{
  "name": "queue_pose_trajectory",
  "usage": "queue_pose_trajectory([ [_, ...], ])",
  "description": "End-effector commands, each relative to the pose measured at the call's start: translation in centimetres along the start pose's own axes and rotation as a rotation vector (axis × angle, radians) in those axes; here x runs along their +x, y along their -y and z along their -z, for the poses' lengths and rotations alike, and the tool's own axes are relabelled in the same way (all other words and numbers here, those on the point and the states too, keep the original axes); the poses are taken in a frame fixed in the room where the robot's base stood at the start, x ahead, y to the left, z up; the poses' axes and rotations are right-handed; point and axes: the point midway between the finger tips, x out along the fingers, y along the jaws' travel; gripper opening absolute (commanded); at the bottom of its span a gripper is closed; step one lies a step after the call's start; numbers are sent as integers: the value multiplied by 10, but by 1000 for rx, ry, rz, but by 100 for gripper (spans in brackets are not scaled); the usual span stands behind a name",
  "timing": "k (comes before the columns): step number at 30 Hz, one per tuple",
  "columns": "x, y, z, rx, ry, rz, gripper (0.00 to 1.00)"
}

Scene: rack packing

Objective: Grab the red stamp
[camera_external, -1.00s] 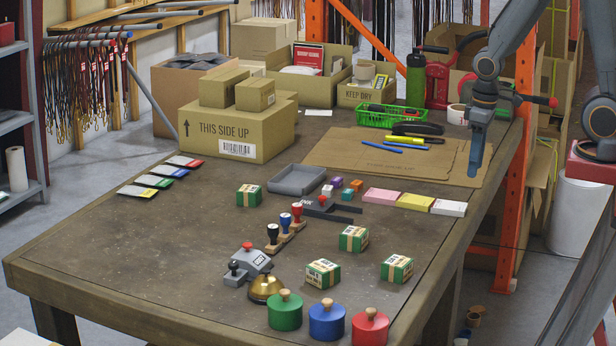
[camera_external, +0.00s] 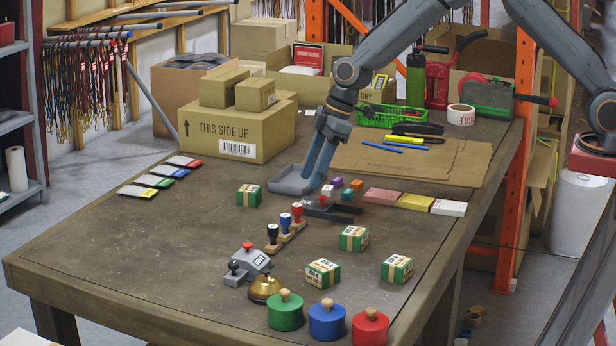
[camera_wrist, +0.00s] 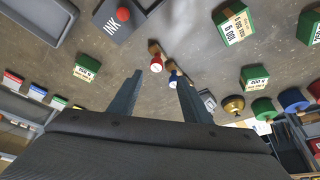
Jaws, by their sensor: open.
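The red stamp (camera_external: 297,210) stands upright at the right end of a short row with a blue stamp (camera_external: 285,221) and a black stamp (camera_external: 273,236). In the wrist view the red stamp (camera_wrist: 156,63) shows between and beyond the fingertips, with the blue stamp (camera_wrist: 173,79) by the right finger. My gripper (camera_external: 312,184) points down by the right side of the grey tray, behind the red stamp and apart from it. Its two fingers (camera_wrist: 161,80) are open with nothing between them.
Green-and-tan boxes (camera_external: 353,239), a brass bell (camera_external: 264,288) and round-knobbed pots (camera_external: 326,321) stand in front.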

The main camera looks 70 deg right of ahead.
Motion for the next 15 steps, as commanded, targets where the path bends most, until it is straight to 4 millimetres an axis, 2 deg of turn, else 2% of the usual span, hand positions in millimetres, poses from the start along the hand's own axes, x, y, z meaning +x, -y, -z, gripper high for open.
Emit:
queue_pose_trajectory([
  [15, 42, -4, 0, -2, 0, 1, 44],
])
